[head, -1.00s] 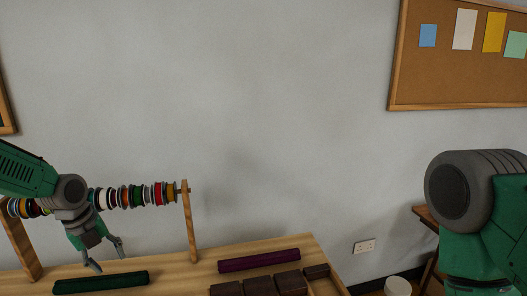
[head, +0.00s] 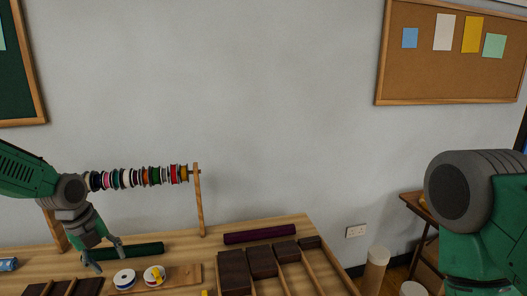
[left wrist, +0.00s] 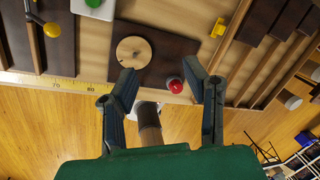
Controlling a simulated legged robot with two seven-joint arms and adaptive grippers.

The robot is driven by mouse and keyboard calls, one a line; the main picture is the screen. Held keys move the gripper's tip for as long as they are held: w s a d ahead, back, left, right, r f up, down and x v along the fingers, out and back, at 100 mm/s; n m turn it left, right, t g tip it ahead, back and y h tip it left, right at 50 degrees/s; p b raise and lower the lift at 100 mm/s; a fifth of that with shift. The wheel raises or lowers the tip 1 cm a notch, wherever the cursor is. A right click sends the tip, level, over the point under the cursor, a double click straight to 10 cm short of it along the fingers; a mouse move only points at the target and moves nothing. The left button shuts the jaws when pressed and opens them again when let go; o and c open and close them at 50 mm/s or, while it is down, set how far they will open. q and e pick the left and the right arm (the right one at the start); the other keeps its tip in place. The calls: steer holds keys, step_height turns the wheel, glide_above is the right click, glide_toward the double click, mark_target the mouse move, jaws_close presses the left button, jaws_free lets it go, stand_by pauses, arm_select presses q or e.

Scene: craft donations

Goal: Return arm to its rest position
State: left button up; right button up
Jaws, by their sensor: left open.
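My left gripper (head: 107,256) hangs from the left arm above the front-left part of the wooden table (head: 225,247). Its two fingers are apart, with nothing between them. No contact with these shows. A link of my right arm fills the right edge of the head view; its gripper is out of view.
A rod of colourful spools (head: 130,178) stands behind the left gripper. A wooden side table (head: 413,207) stands right.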

arm_select(q)
steer(key=s+d+f+n+g, duration=0.1)
steer(key=s+d+f+n, duration=0.4)
steer(key=s+f+n, duration=0.3)
steer(key=s+d+f+n, duration=0.6)
steer(key=s+f, duration=0.3)
steer(key=s, duration=0.2)
steer(key=s+a+f+n+y, duration=0.1)
steer(key=s+n, duration=0.6)
steer(key=s, duration=0.3)
steer(key=s+a+f+n, duration=0.1)
steer(key=s+f+n, duration=0.1)
steer(key=s+n, duration=0.6)
step_height(320, 180, down, 16)
steer(key=d+m+b, duration=0.1)
steer(key=m+b, duration=0.1)
steer(key=b, duration=1.5)
steer(key=shift+w+f+y+b, duration=0.25)
steer(key=shift+w+y+b, duration=0.05)
steer(key=shift+w+b, duration=0.1)
